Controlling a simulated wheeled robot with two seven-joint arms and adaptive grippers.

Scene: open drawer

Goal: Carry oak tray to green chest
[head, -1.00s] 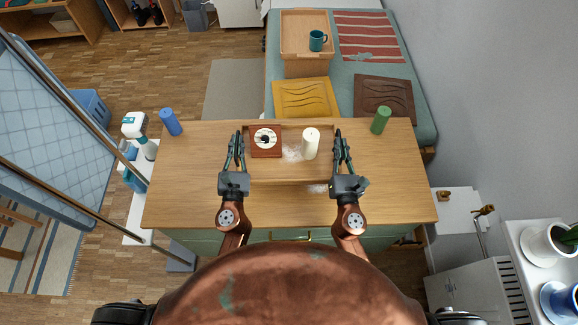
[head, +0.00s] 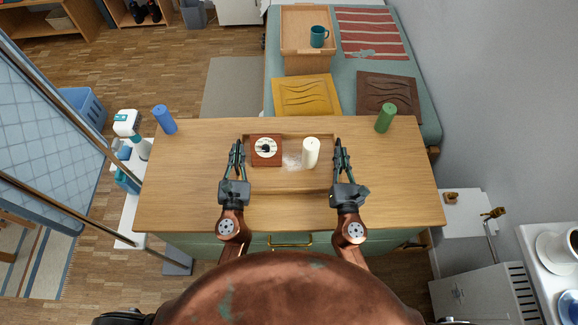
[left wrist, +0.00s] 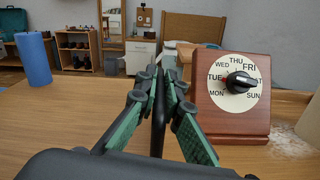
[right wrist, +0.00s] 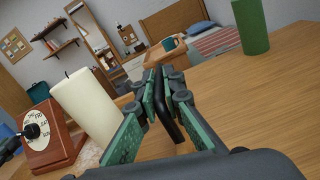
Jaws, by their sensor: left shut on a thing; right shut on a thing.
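The oak tray (head: 290,180) lies between my grippers over the wooden top of the green chest (head: 205,242). I cannot tell whether it touches the top. It bears a red-brown weekday dial box (head: 266,159) and an upright white candle (head: 310,153). My left gripper (head: 237,148) is shut at the tray's left side; a dark bar shows between its fingers in the left wrist view (left wrist: 158,100). My right gripper (head: 339,148) is shut at the tray's right side, on a dark bar in the right wrist view (right wrist: 168,105). The fingers partly hide the tray's ends.
A blue cylinder (head: 164,120) stands at the chest top's back left and a green cylinder (head: 386,118) at its back right. The top is bare on both sides.

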